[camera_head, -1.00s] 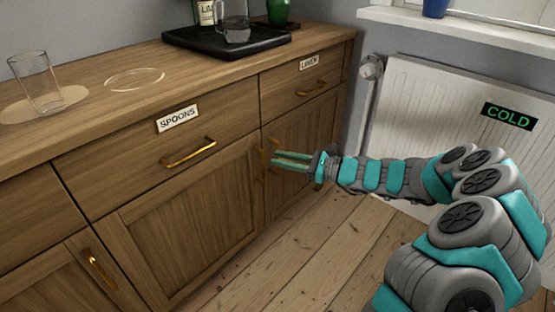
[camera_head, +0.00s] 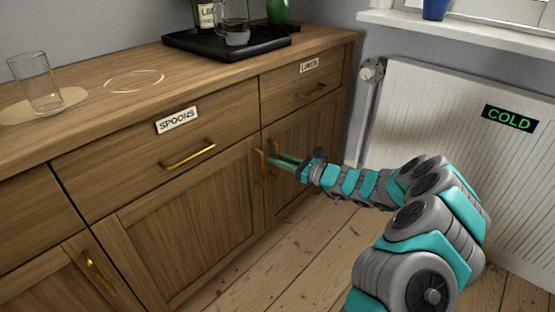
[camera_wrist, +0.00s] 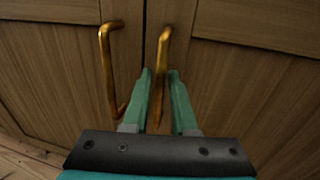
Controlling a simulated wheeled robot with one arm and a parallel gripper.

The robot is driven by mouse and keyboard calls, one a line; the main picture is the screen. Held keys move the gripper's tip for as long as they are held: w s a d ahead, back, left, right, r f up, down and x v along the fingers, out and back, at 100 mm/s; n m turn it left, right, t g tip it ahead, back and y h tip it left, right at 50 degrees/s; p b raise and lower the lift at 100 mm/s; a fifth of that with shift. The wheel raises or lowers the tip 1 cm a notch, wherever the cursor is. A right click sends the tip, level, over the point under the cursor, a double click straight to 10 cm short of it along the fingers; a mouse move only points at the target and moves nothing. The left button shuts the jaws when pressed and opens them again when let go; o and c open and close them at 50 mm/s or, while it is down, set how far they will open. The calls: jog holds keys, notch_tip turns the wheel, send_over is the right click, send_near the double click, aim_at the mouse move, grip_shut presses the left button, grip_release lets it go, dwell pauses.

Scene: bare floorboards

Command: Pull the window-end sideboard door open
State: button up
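The window-end sideboard door (camera_head: 303,160) is the right-hand one, under the drawer labelled LINEN, and it looks closed. Its brass handle (camera_wrist: 160,78) is upright near the door's left edge. My gripper (camera_wrist: 160,73) points at the door, with one teal finger on each side of this handle. The fingers are apart, and the handle lies between them; I cannot tell whether either finger touches it. In the head view my gripper (camera_head: 272,161) is at the handles and partly hides them.
The neighbouring door's brass handle (camera_wrist: 110,70) stands just left of my gripper. A radiator (camera_head: 450,150) with a COLD sign is to the right. A glass (camera_head: 37,85) and a black tray (camera_head: 225,46) are on the sideboard top. Floorboards (camera_head: 265,265) in front are bare.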

jog(key=shift+a, duration=0.1)
jog(key=shift+c, duration=0.3)
grip_shut()
dwell(1.1)
